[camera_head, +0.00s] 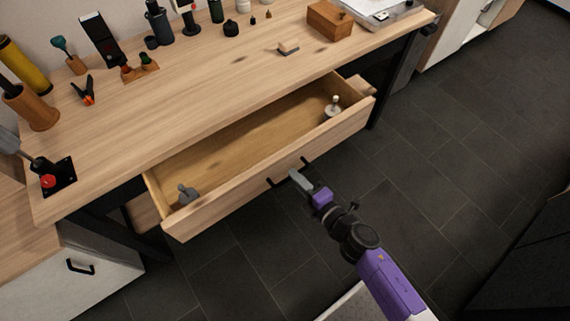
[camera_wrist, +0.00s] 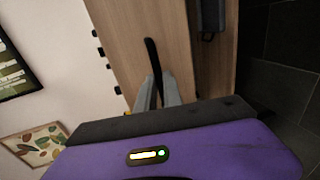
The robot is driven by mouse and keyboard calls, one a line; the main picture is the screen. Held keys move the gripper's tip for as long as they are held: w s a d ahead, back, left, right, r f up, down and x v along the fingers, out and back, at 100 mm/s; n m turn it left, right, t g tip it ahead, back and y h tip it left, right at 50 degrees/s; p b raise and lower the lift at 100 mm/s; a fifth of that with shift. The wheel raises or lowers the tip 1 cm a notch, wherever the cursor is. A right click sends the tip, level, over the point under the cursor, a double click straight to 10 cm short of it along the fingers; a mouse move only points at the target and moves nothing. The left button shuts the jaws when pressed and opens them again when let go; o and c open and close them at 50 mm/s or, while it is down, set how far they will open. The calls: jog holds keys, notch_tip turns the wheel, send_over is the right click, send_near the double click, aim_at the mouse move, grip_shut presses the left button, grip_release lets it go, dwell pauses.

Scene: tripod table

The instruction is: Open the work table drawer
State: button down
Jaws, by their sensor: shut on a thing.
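The work table (camera_head: 215,85) has a light wooden top. Its drawer (camera_head: 270,167) is pulled well out, with the inside showing. A black bar handle (camera_head: 272,183) is on the drawer front. My gripper (camera_head: 296,176) is at the drawer front and shut on the handle. In the wrist view, the dark handle (camera_wrist: 152,58) stands between the fingers of my gripper (camera_wrist: 157,92). Part of the handle is hidden behind the fingers in the head view.
A grey object (camera_head: 187,194) lies at the drawer's left end and a pale knobbed object (camera_head: 333,107) at its right end. Tools and a wooden box (camera_head: 330,20) stand on the tabletop. A white cabinet (camera_head: 75,280) is at lower left. Dark tiled floor (camera_head: 430,150) is clear at right.

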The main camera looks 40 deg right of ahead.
jog(key=shift+f+v, duration=0.25)
jog(key=shift+v, duration=0.95)
jog(key=c, duration=1.5)
grip_release()
jog(key=b+v, duration=0.1)
jog(key=v, duration=0.6)
jog(key=shift+s, duration=0.4)
